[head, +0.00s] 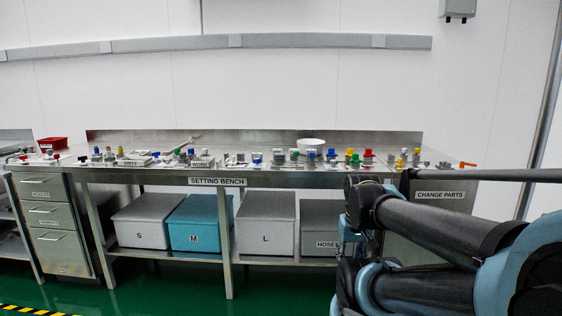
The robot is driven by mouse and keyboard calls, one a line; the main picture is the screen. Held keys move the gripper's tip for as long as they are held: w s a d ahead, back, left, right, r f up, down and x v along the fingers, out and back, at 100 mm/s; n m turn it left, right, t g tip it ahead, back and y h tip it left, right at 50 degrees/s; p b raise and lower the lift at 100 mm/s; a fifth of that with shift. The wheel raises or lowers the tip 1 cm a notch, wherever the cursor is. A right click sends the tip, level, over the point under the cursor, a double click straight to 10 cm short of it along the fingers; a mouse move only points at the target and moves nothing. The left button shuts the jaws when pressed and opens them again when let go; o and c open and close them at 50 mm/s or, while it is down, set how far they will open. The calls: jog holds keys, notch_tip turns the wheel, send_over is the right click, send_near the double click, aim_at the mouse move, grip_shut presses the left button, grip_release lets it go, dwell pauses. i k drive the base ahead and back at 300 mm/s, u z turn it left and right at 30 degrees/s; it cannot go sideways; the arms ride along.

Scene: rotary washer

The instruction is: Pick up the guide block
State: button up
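A steel bench labelled "SETTING BENCH" (262,181) runs across the head view. Many small parts in blue, yellow, red, green and grey stand along its top. Among them are blue-topped parts (257,157), a yellow part (349,153), a red part (368,153) and small grey parts. They are too small for me to tell which one is the guide block. My arm (430,235) fills the lower right, in front of the bench's right part. I cannot make out my gripper's fingers in this view.
A white bowl (311,144) stands at the back of the bench. Below are grey boxes S (141,221) and L (265,223), and a teal box M (199,223). A drawer cabinet (53,222) with a red bin (52,143) stands left. The green floor (180,290) in front is clear.

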aim_at(277, 157)
jog(key=i, duration=0.95)
